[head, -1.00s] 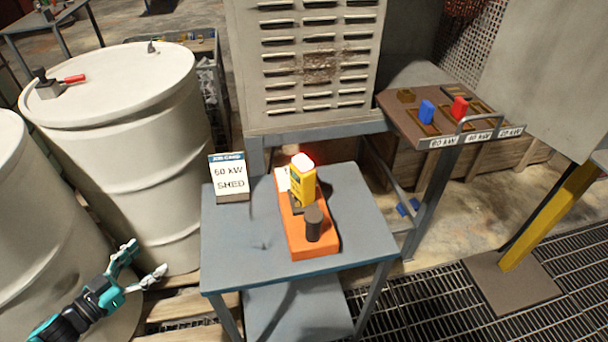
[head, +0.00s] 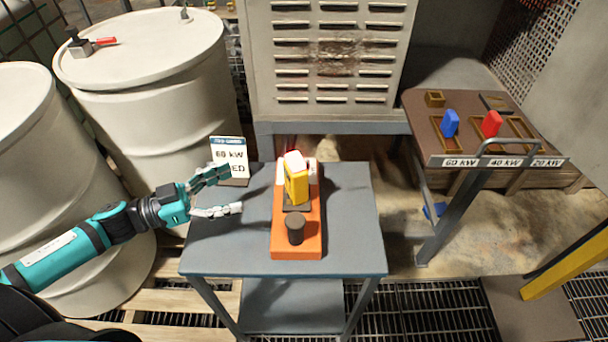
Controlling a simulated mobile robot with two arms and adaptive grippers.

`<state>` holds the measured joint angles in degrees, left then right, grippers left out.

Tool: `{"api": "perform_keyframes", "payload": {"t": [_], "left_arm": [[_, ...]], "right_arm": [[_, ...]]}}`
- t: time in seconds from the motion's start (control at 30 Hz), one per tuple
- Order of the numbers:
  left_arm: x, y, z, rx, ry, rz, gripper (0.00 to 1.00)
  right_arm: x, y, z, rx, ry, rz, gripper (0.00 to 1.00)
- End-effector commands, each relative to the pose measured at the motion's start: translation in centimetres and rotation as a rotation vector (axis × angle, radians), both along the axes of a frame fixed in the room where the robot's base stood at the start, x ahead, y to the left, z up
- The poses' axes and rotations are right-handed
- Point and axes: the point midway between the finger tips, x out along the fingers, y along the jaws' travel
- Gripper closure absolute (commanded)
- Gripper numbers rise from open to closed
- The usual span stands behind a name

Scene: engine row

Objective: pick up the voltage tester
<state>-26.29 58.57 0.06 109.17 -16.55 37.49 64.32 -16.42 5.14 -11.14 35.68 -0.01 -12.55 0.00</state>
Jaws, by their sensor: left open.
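The voltage tester (head: 297,184) is a yellow upright block with a glowing reddish-white top. It stands on an orange base (head: 297,243) on the grey table, behind a dark round knob (head: 295,228). My left gripper (head: 232,190) is open and empty, its fingers pointing right toward the tester. It is left of the orange base, apart from the tester, and partly covers the job card. My right gripper is not in view.
The job card (head: 229,147) reading 60 kW stands at the grey table's (head: 348,225) back left. White drums (head: 150,85) stand left. A louvred cabinet (head: 325,60) is behind. A brown tray (head: 437,148) at right holds blue (head: 450,123) and red (head: 492,123) blocks.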

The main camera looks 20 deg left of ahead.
Motion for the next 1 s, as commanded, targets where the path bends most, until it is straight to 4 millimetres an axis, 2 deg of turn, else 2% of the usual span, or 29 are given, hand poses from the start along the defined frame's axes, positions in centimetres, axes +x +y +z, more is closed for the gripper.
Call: {"api": "perform_keyframes", "payload": {"t": [0.1,0.23,0.4,0.6,0.7,0.87,1.0], "left_arm": [[1.5,-1.7,0.4,-0.002,-0.007,0.000,0.19],[3.0,-3.6,0.5,-0.004,-0.007,0.001,0.19],[4.9,-6.1,0.4,-0.003,-0.005,0.000,0.19],[6.0,-7.5,0.1,-0.001,-0.001,0.002,0.19],[6.4,-8.1,0.3,-0.001,-0.002,0.001,0.19],[7.7,-10.2,0.6,-0.004,-0.003,0.001,0.19],[8.7,-11.5,0.3,-0.002,0.000,0.002,0.19]], "right_arm": [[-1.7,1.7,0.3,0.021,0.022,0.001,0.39],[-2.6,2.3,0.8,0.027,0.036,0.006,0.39],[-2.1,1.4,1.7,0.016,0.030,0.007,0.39],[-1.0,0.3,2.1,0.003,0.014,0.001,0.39],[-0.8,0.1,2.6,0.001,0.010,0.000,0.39],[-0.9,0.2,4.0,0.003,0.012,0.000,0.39],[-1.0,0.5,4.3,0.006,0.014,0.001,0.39]]}}
